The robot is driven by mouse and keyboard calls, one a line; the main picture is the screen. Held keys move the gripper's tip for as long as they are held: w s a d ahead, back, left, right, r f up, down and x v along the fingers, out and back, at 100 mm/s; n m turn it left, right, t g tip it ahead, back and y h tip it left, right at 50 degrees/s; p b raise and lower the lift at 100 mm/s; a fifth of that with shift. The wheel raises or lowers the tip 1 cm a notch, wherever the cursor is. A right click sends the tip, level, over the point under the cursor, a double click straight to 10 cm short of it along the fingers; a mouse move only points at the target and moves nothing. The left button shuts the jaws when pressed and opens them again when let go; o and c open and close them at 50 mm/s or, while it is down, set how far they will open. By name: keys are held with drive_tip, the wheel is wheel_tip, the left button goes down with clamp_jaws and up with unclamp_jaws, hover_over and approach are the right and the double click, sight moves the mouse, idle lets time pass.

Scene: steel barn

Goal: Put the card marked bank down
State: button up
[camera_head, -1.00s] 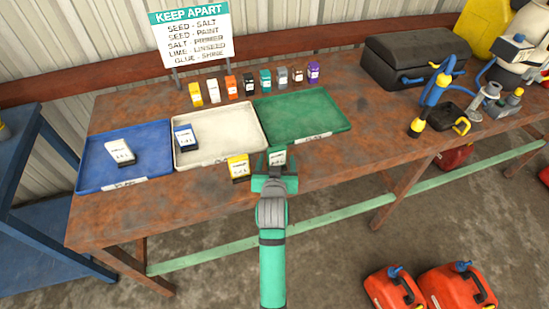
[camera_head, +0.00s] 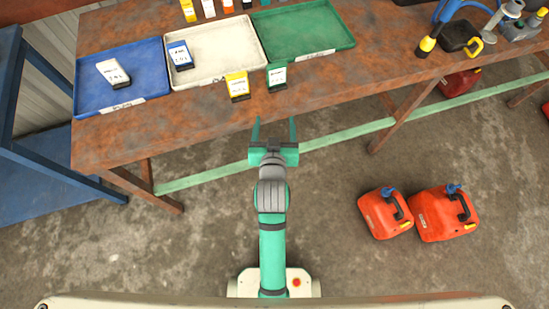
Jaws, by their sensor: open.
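My gripper (camera_head: 274,121) is open and empty, its two fingers pointing at the table's front edge. A green card-like block (camera_head: 277,77) with a white label stands on the table just beyond the fingertips, apart from them. A yellow block (camera_head: 237,86) with a white label stands to its left. A white block (camera_head: 113,73) is in the blue tray (camera_head: 93,100), and a blue-and-white block (camera_head: 181,55) is in the cream tray (camera_head: 215,70). The labels are too small to read, so I cannot tell which is marked bank.
The green tray (camera_head: 310,42) is empty. Several small blocks stand behind the trays, partly cut off. Two red fuel cans (camera_head: 444,214) (camera_head: 385,213) stand on the floor.

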drive_tip(key=s+f, duration=0.3)
drive_tip(key=s, duration=0.5)
drive_tip(key=s+f, duration=0.2)
drive_tip(key=s, duration=0.6)
drive_tip(key=s+r+t, duration=0.1)
drive_tip(key=s+r, duration=0.2)
drive_tip(key=s, duration=1.1)
drive_tip(key=shift+s+r+t, duration=0.25)
drive_tip(key=shift+t, duration=0.05)
